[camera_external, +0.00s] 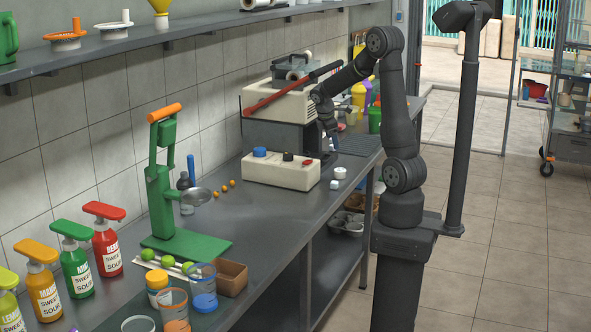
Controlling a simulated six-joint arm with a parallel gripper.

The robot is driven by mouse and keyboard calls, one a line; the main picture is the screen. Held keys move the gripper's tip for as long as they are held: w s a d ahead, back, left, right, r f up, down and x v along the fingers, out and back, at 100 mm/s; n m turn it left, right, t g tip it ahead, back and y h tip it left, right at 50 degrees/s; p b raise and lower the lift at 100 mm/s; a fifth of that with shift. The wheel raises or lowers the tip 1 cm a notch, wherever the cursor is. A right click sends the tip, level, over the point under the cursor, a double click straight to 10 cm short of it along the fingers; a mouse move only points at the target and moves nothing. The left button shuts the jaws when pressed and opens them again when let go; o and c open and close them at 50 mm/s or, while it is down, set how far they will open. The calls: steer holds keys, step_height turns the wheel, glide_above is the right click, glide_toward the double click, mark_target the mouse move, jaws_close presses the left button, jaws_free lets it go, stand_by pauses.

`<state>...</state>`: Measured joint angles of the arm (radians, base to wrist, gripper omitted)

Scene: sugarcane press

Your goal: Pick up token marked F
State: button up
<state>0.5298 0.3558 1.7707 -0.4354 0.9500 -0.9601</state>
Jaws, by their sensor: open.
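No letter F can be read at this size, so I cannot tell which thing is the token. Two small white pieces, a farther one (340,172) and a nearer one (334,185), lie on the grey counter (262,224) by its front edge, right of a cream box (281,174). My gripper (333,146) is open and points down behind the box's right end, above the counter. Its fingertips are small and dark, and nothing shows between them.
A green hand press (163,190) stands to the left, with small orange balls (224,186) nearby. Bottles, cups and limes crowd the near left. Counter in front of the cream box is clear.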

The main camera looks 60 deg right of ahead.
steer(key=s+n+t, duration=0.1)
steer(key=s+n, duration=0.1)
steer(key=n, duration=0.4)
steer(key=n+t, duration=0.1)
steer(key=n, duration=0.5)
glide_toward(340, 170)
steer(key=x, duration=0.2)
steer(key=a+x, duration=0.1)
steer(key=x, duration=0.1)
steer(key=shift+d+f, duration=0.15)
steer(key=shift+f, duration=0.35)
steer(key=shift+d+x, duration=0.15)
steer(key=shift+x, duration=1.15)
steer(key=shift+d+x, duration=0.2)
steer(key=shift+x, duration=1.1)
steer(key=shift+r, duration=0.2)
steer(key=c, duration=1.1)
steer(key=shift+o, duration=0.2)
steer(key=shift+r, duration=0.1)
